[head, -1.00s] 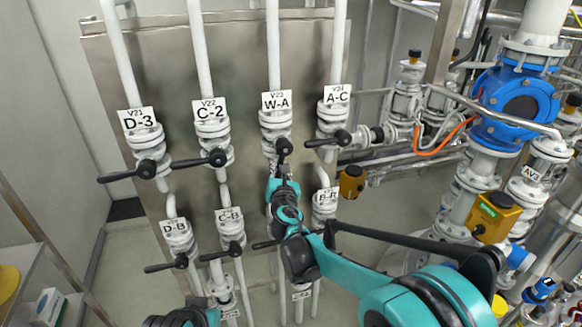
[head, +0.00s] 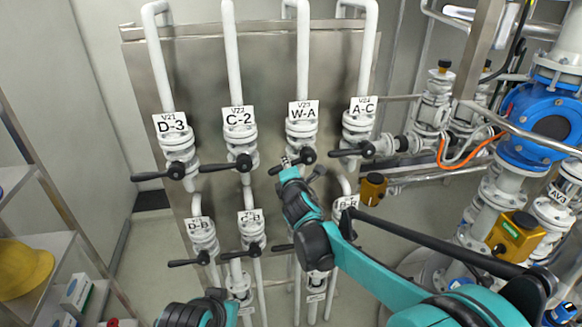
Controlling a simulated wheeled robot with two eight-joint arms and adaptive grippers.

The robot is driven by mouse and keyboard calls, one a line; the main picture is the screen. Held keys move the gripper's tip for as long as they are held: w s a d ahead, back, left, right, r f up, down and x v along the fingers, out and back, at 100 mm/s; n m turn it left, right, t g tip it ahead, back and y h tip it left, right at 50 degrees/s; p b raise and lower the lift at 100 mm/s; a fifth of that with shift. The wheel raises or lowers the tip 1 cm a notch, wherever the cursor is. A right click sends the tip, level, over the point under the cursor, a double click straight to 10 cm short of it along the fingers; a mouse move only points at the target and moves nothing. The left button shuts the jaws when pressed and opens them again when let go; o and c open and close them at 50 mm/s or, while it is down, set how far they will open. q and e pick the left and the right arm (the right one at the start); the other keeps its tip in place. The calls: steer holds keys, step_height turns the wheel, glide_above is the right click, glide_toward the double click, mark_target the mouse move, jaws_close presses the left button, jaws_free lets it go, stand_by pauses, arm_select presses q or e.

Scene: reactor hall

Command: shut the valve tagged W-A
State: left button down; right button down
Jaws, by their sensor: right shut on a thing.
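The valve tagged W-A (head: 301,132) is a white flanged valve in the upper row on the metal panel. Its black lever (head: 276,170) points left and slightly down from its hub, across the vertical pipe, like the levers of its upper-row neighbours. My right gripper (head: 288,163) is shut on this lever, left of the hub; its fingers hide part of it. My right arm reaches up from the lower right. Part of my left arm shows at the bottom edge, but its gripper is not visible.
Valves D-3 (head: 177,146), C-2 (head: 240,136) and A-C (head: 357,128) stand beside W-A. Lower valves D-B (head: 204,238) and C-B (head: 250,229) sit below. Blue-bodied pipework (head: 540,125) crowds the right. A shelf with a yellow helmet (head: 22,268) stands at left.

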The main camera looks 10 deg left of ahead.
steer(key=shift+a+r+m+y+p, duration=0.2)
steer(key=shift+r+m+y+p, duration=0.35)
steer(key=shift+r+m, duration=0.85)
steer(key=shift+f, duration=0.1)
steer(key=c, duration=1.4)
jaws_free()
steer(key=shift+s, duration=0.1)
steer(key=shift+f, duration=0.1)
steer(key=v, duration=1.2)
steer(key=shift+r, duration=0.25)
steer(key=shift+d, duration=0.1)
